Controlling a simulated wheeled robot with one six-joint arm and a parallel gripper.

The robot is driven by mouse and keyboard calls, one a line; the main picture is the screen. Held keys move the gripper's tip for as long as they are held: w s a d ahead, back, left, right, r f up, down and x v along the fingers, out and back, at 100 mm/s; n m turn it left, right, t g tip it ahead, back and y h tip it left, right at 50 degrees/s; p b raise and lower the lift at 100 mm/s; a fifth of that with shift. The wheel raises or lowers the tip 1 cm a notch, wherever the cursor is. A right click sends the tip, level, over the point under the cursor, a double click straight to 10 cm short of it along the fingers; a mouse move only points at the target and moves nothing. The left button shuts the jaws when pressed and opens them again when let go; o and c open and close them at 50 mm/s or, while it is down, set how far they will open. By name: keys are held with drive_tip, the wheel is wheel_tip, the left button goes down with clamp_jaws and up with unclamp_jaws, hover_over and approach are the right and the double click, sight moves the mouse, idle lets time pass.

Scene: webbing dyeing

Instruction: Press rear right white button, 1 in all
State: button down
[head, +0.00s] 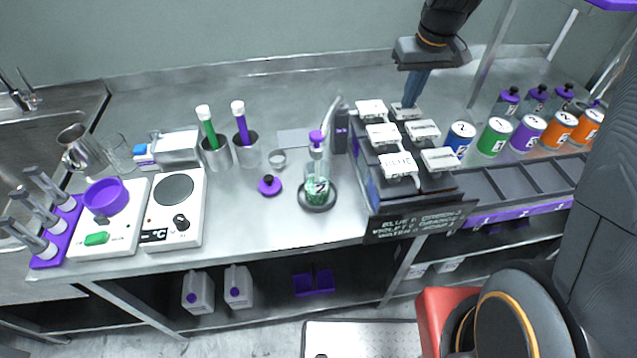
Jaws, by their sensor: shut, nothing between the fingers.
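A black dispenser block (376,196) at the right of the bench carries white buttons in two columns. The rear right white button (405,113) is at the back, partly covered by my fingertips. The rear left button (371,107) is beside it, with the middle right button (422,130) and middle left button (382,134) nearer. The front left button (398,165) and front right button (439,159) are nearest. My gripper (409,103) is shut and empty, pointing down with its tips at the rear right button. I cannot tell whether they touch it.
A glass flask (317,185) with green liquid stands left of the dispenser. Several cans, including a blue one (460,138), stand to the right. A sign (420,222) fronts the dispenser. A hotplate (177,225) and scale (122,235) are further left.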

drive_tip(key=shift+r, duration=0.1)
drive_tip(key=shift+r+p, duration=0.95)
drive_tip(key=shift+r, duration=0.15)
drive_tip(key=shift+r, duration=0.1)
wheel_tip(320, 180, up, 6)
drive_tip(key=p, duration=0.4)
drive_tip(key=shift+p, duration=0.35)
